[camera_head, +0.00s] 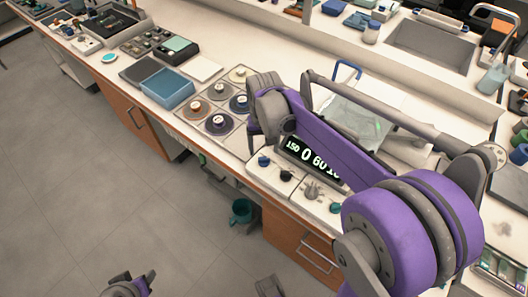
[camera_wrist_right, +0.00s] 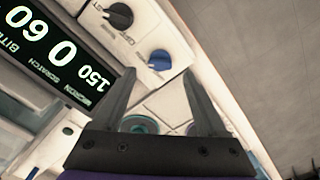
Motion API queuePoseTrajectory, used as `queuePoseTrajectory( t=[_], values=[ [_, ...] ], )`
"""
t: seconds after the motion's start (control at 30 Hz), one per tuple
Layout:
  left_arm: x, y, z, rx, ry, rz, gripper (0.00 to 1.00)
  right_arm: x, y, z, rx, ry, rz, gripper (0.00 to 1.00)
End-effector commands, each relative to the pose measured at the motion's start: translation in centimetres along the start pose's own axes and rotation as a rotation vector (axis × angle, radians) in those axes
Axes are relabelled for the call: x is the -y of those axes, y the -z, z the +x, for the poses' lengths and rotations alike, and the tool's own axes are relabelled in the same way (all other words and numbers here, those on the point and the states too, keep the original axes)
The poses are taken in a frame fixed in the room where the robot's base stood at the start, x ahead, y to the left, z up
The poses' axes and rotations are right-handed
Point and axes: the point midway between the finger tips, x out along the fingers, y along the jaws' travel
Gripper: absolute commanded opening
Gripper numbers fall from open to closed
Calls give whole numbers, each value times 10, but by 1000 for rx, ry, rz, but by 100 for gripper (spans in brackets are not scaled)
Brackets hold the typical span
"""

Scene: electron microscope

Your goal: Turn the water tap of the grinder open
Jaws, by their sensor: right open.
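The grinder panel (camera_head: 300,190) is in the middle of the head view, with a lit display (camera_head: 312,160). A small blue knob (camera_head: 263,160), possibly the water tap, sits at its left end; its label is too small to read. The blue knob also shows in the right wrist view (camera_wrist_right: 159,60), just beyond the gap between my fingertips. My right gripper (camera_wrist_right: 158,76) is open and empty, apart from the knob. In the head view my right arm hides part of the grinder. My left gripper (camera_head: 138,284) is at the bottom edge, partly cut off.
A black knob (camera_head: 286,175), a grey star-shaped knob (camera_head: 313,191) and a green knob (camera_head: 335,207) line the same panel. A tray of round discs (camera_head: 212,125) and a blue bin (camera_head: 167,88) stand left of the grinder. The floor in front is mostly clear.

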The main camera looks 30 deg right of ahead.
Motion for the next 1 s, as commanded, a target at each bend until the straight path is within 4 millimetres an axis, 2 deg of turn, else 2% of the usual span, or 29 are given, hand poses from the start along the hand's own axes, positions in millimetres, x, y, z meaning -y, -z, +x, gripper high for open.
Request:
queuePoseTrajectory(
  t=[0.03, 0.2, 0.4, 1.0],
  values=[
    [0, 1, -2, -1, 0, 0, 50, 0, 0, -13, 0, 0, 0, 75],
    [0, 4, -6, -2, 0, 0, 50, 0, 0, -45, 0, 0, 1, 75],
    [0, 5, -7, -3, 0, 0, 50, 0, 0, -66, 0, 0, 1, 75],
    [0, 5, -8, -3, 0, 0, 50, 0, -1, -69, -2, 0, -1, 75]
  ],
)
